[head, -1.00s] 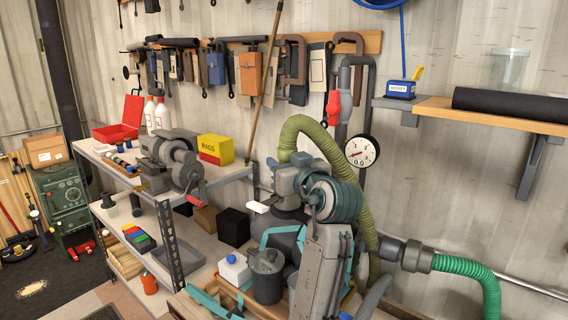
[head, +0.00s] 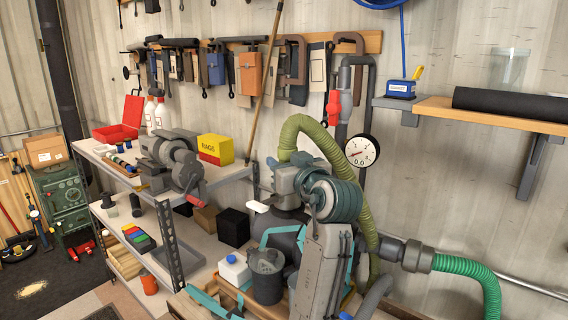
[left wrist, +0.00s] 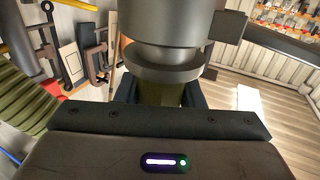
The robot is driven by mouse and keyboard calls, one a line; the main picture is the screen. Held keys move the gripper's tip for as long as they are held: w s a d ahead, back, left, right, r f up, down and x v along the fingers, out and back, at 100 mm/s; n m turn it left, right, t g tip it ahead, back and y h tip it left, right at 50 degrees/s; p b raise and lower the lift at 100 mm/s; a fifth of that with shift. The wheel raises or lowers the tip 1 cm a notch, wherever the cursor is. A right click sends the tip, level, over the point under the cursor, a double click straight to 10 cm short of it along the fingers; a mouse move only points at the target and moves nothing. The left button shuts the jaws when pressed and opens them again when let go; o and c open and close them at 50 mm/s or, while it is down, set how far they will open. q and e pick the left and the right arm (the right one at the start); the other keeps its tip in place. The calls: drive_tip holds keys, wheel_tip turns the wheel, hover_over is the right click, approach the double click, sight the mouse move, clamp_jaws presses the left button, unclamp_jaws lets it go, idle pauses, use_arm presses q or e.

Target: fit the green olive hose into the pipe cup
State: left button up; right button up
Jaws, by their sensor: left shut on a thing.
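The olive green corrugated hose (head: 361,195) arches up in the head view and runs down behind my left arm; part of it shows in the left wrist view (left wrist: 27,105). My left gripper (head: 286,178) is at the left end of the arch. In the left wrist view its jaws (left wrist: 161,94) are shut on an olive part of the hose. A dark grey ringed cylinder (left wrist: 165,45), which may be the pipe cup, is right above the held part. I cannot tell whether the hose is inside it. My right gripper is not in view.
A pressure gauge (head: 362,150) and a red handle (head: 333,106) are on the wall pipes behind. A bright green hose (head: 470,268) is at lower right. A shelf unit (head: 180,250) with tools stands left. A dark bucket (head: 266,280) and a white bottle (head: 234,270) stand in front.

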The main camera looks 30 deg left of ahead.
use_arm(q)
drive_tip(key=shift+f+b, duration=0.55)
drive_tip(key=shift+f, duration=0.05)
drive_tip(key=o, duration=1.2)
drive_tip(key=shift+s+d, duration=0.1)
drive_tip(key=shift+d, duration=0.05)
